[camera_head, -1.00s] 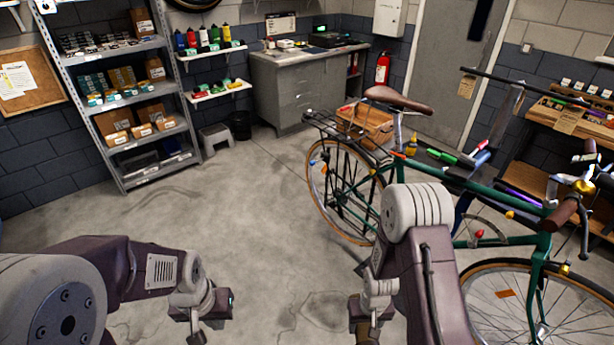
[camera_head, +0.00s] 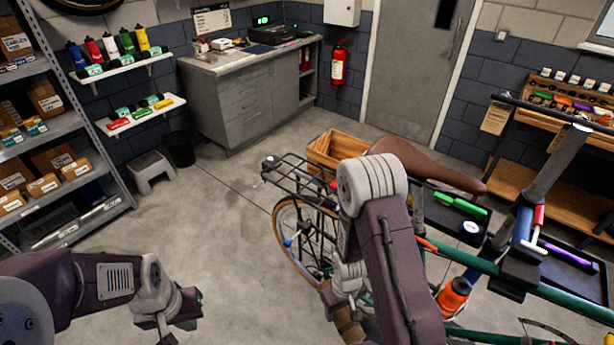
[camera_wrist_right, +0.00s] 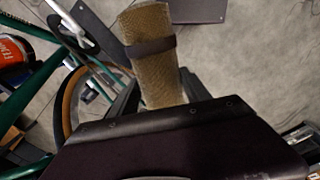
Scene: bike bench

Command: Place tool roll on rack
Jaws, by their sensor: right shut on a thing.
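The tool roll (camera_wrist_right: 153,55) is a tan textured roll with a dark strap around it. In the right wrist view it sticks out between the fingers of my right gripper (camera_wrist_right: 155,95), which is shut on it. In the head view my right gripper (camera_head: 338,308) hangs low, below and to the right of the bicycle's rear rack, and my arm partly hides it. The black wire rack (camera_head: 298,176) sits over the rear wheel and looks empty. My left gripper (camera_head: 168,322) is at the lower left, away from the bicycle; its jaws are unclear.
The green bicycle (camera_head: 460,260) stands at the right with a brown saddle (camera_head: 415,165). A wooden crate (camera_head: 333,148) is behind the rack. Grey shelving (camera_head: 75,150) is at the left, and a stool (camera_head: 152,170) by the wall. Floor between shelving and bicycle is clear.

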